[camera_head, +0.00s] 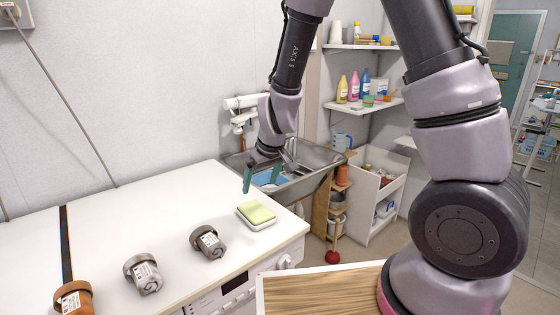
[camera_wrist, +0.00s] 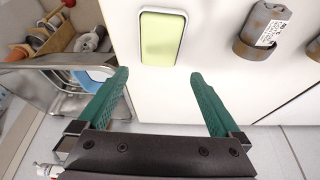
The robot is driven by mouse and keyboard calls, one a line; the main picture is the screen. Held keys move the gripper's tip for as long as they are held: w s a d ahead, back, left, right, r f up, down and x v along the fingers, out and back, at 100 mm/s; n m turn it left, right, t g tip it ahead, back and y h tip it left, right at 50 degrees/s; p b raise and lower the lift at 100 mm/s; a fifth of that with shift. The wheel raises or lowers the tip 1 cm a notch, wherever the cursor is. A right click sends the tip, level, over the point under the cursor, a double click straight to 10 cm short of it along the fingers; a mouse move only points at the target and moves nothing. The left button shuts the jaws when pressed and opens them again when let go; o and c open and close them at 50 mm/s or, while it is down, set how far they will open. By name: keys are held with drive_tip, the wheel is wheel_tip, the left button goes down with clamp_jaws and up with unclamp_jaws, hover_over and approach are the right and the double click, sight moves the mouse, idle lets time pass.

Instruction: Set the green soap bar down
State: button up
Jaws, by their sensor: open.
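The green soap bar (camera_head: 256,212) lies in a white dish (camera_head: 264,225) on the white counter, near its right end. In the wrist view the soap bar (camera_wrist: 162,38) is flat inside the dish rim, ahead of my fingertips. My gripper (camera_head: 262,177) has green fingers and is above the counter, beside the basin and apart from the soap. In the wrist view my gripper (camera_wrist: 160,74) is open with nothing between its fingers.
A metal basin (camera_head: 310,182) adjoins the counter's far right side, with a blue item (camera_head: 268,178) in it. The counter around the dish is clear.

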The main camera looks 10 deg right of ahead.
drive_tip(key=s+d+r+m+t+y, duration=0.1)
drive_tip(key=s+d+r+m, duration=0.1)
drive_tip(key=d+r, duration=0.45)
drive_tip(key=s+d+r+m, duration=0.2)
drive_tip(key=d+r, duration=0.2)
drive_tip(key=r, duration=0.6)
drive_tip(key=s+d+r+m+t+y, duration=0.1)
drive_tip(key=s+d+r+m, duration=0.15)
drive_tip(key=d+r, duration=0.45)
drive_tip(key=s+d+r+m+t+h, duration=0.1)
drive_tip(key=s+d+r+m+h, duration=0.1)
drive_tip(key=s+r, duration=0.4)
drive_tip(key=s+d+m, duration=0.1)
drive_tip(key=s+d, duration=0.1)
drive_tip(key=shift+s+d+r+m, duration=0.15)
drive_tip(key=shift+s+d+m, duration=0.15)
drive_tip(key=shift+d+m, duration=0.1)
